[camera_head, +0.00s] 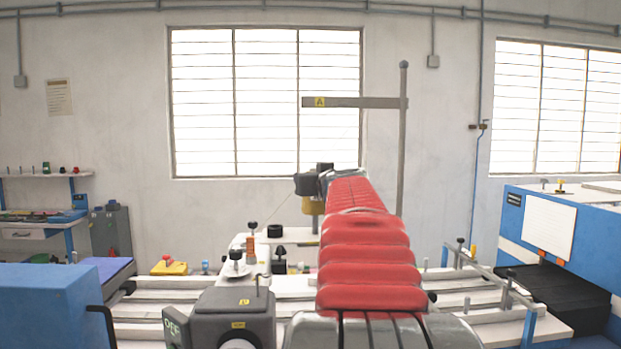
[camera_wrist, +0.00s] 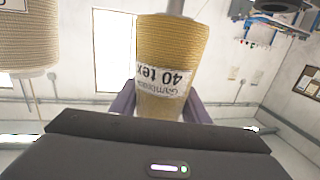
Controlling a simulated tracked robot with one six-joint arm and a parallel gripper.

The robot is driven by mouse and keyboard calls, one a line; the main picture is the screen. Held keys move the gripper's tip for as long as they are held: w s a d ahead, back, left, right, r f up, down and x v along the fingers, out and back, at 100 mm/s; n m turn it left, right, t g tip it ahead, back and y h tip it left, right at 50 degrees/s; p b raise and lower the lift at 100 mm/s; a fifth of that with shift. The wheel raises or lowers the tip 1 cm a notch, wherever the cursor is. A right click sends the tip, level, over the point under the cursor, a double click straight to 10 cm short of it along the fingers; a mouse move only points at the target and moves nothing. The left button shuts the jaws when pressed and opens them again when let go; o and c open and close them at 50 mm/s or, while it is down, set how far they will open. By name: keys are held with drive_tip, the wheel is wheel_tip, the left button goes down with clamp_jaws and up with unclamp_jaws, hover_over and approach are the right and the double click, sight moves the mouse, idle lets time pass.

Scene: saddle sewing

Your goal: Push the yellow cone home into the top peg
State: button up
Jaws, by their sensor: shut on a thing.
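The yellow cone (camera_wrist: 172,55) is a thread cone with a white label reading "40 tex", upside down in the wrist view. My gripper (camera_wrist: 160,105) has purple-grey fingers on both sides of its narrow end and is shut on it. A grey rod (camera_wrist: 176,6), seemingly the peg, meets the cone's wide end at the top edge. I cannot tell how far the rod goes into the cone. In the head view a small part of the yellow cone (camera_head: 308,206) shows below my dark gripper (camera_head: 309,184), largely hidden by my red arm.
A beige cone (camera_wrist: 28,45) stands close on the left in the wrist view. In the head view a grey post (camera_head: 402,140) with a crossbar marked A (camera_head: 350,102) rises behind my arm. A white bench (camera_head: 150,310) with several small items lies below.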

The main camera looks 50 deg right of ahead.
drive_tip(key=shift+f, duration=2.6)
idle(0.9)
drive_tip(key=o, duration=1.2)
drive_tip(key=shift+o, duration=0.2)
drive_tip(key=shift+s, duration=0.1)
drive_tip(key=f+v, duration=0.1)
drive_tip(key=v, duration=1.2)
drive_tip(key=shift+s+a+r, duration=0.25)
drive_tip(key=shift+r, duration=0.1)
